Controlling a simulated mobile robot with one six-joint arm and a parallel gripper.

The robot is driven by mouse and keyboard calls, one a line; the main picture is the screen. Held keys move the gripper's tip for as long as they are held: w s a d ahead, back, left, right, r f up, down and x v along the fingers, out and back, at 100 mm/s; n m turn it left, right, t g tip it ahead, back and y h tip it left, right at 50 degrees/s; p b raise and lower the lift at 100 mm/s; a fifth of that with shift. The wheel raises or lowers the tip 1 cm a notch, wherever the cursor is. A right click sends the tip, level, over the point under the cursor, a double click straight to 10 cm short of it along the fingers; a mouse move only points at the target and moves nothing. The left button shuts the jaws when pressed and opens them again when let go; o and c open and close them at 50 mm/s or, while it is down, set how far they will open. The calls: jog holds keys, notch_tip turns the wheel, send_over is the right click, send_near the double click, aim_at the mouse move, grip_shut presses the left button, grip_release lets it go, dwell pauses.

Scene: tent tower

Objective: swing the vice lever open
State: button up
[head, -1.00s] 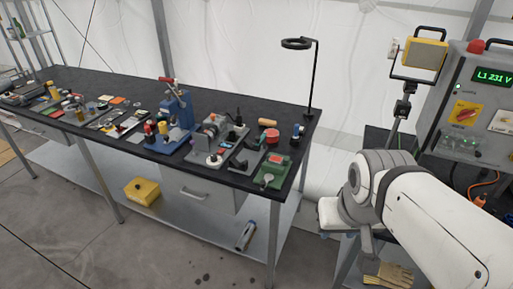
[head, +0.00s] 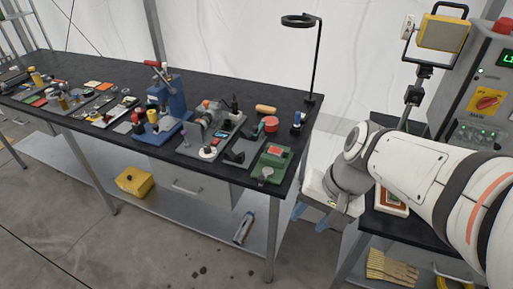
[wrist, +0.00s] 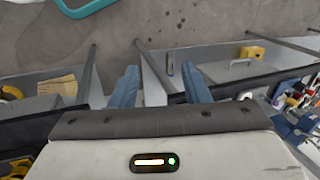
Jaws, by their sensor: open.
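A small green device (head: 272,163) with a red block on top stands at the near right corner of the black bench. It looks like the vice. A grey round-ended part (head: 265,173) at its front looks like its lever, but it is too small to tell its position clearly. My gripper (head: 318,214) has blue fingers and hangs off the bench's right end, apart from the green device. In the wrist view my gripper (wrist: 160,86) is open and empty, with floor and table legs behind it. I cannot make out the green device there.
The bench (head: 225,83) also carries a blue press (head: 172,100), a grey fixture (head: 212,122), a red round tin (head: 271,124) and a lamp stand (head: 316,60). A second table (head: 408,225) and a control cabinet (head: 489,75) stand at the right. Floor in front is clear.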

jog(key=w+a+f+m+g+y+b, duration=0.2)
jog(key=w+a+f+m+y+b, duration=0.15)
jog(key=a+f+y, duration=0.2)
jog(key=m+t+y+b, duration=0.6)
jog(key=m+t+b, duration=0.4)
jog(key=m, duration=0.8)
send_near(259, 176)
jog(key=a, duration=0.1)
jog(key=a+p, duration=0.1)
jog(key=w+a+f+t, duration=0.1)
jog(key=shift+w+a+f, duration=0.1)
jog(key=shift+a, duration=0.1)
jog(key=x, duration=0.4)
jog(key=p+x, duration=0.1)
jog(key=x, duration=0.2)
jog(key=shift+w+a, duration=0.2)
jog(key=shift+w, duration=0.25)
grip_shut()
